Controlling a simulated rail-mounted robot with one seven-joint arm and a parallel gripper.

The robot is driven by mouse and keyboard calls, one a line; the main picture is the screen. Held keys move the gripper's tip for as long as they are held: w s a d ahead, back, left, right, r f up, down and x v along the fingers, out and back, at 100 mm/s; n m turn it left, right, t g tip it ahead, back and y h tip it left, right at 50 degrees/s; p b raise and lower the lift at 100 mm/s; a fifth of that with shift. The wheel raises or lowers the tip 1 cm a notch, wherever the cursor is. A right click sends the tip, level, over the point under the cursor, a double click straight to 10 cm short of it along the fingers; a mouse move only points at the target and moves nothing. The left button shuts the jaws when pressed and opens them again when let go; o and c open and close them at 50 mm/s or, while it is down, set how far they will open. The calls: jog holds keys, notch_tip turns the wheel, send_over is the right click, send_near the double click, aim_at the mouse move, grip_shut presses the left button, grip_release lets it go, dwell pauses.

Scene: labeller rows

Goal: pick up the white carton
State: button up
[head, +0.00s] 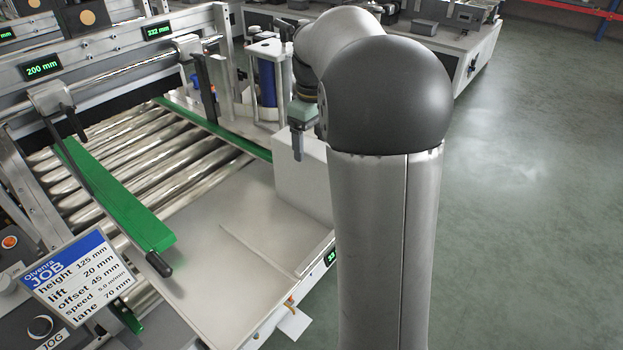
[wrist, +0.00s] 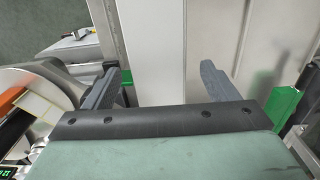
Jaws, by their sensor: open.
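The white carton (head: 302,182) stands upright on the metal plate at the end of the roller lane, partly hidden behind my arm in the head view. In the wrist view, a pale surface that appears to be the carton (wrist: 155,45) lies between my fingers. My gripper (head: 297,150) is at the carton's upper part; one dark finger shows in front of it and the other is hidden. In the wrist view my gripper (wrist: 162,70) is open, with fingers apart and no clear grip on anything. I cannot tell whether either finger touches the carton.
A green guide rail (head: 118,197) with a black handle borders the plate (head: 225,245) at left; another green rail (head: 215,128) runs behind. A column with a blue cylinder (head: 267,82) stands close behind the gripper. A job sign (head: 77,275) is at lower left. The floor at right is clear.

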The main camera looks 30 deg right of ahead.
aim_at(312, 179)
jog(key=shift+w+f+p, duration=0.15)
jog(key=shift+f, duration=1.15)
jog(key=shift+w+f+p, duration=0.15)
jog(key=shift+f, duration=1.15)
jog(key=c, duration=1.6)
